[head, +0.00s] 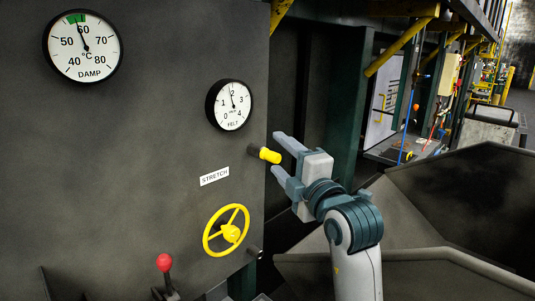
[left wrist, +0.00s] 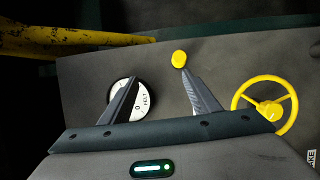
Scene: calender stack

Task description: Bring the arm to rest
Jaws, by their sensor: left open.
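My left gripper (head: 278,155) is open and empty, in front of the dark machine panel's right edge in the head view. Its fingers also show in the left wrist view (left wrist: 158,78), spread apart. A yellow-tipped knob (head: 268,155) on a short dark stem sticks out of the panel close to the fingertips. In the left wrist view the yellow knob (left wrist: 179,58) shows just past the tip of the right-hand finger, and I see no grip on it. My right gripper is in neither view.
The panel carries a DAMP gauge (head: 83,46) near 60, a FELT gauge (head: 230,106) near 2, a STRETCH label (head: 214,176), a yellow handwheel (head: 227,231) and a red-balled lever (head: 164,264). Large dark sloping surfaces (head: 465,195) lie to the right of my arm.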

